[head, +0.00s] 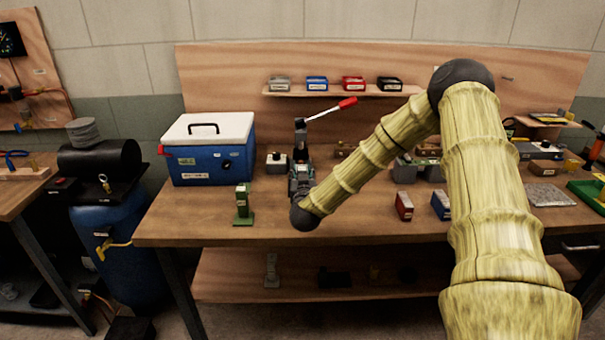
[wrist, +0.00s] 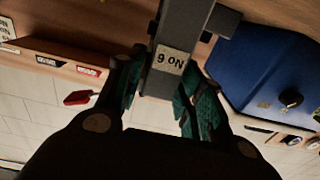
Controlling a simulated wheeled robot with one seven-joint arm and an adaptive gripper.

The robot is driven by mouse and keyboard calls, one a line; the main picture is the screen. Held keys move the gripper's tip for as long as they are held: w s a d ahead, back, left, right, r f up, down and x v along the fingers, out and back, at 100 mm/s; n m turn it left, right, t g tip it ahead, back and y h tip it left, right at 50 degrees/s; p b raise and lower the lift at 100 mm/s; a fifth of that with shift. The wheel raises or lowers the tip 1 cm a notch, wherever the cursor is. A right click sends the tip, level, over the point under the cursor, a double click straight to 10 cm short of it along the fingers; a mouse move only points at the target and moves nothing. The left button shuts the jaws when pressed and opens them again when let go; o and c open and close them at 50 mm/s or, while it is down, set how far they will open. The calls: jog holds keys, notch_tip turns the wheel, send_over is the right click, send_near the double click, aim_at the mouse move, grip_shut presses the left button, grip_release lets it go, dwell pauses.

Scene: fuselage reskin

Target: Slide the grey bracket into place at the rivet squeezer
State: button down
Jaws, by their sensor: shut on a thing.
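My gripper (head: 301,176) is at the bench's middle; its teal finger pads (wrist: 160,100) also show in the wrist view. They are shut on a dark grey bar with a label that reads "9 ON" as seen, which I take for the grey bracket (wrist: 187,30). The rivet squeezer (head: 300,138), dark with a red-tipped lever (head: 347,103), stands upright just behind my gripper. The red lever tip (wrist: 78,97) shows in the wrist view. My gripper hides the squeezer's lower part, so I cannot tell whether the bracket touches it.
A blue cooler (head: 212,160) with a white lid stands left of my gripper. A green stand (head: 243,207) is near the front edge. Red (head: 404,206) and blue (head: 440,205) boxes lie to the right. The bench (head: 190,225) is bare at front left.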

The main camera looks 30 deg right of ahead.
jog(key=shift+f, duration=0.15)
jog(key=c, duration=0.9)
grip_release()
jog(key=shift+f, duration=0.1)
jog(key=shift+c, duration=0.2)
jog(key=shift+r, duration=0.2)
jog(key=shift+s+a+f, duration=0.15)
jog(key=shift+s+a, duration=0.1)
jog(key=shift+s, duration=0.1)
jog(key=b+v, duration=0.2)
jog(key=v, duration=0.9)
jog(key=shift+s, duration=0.2)
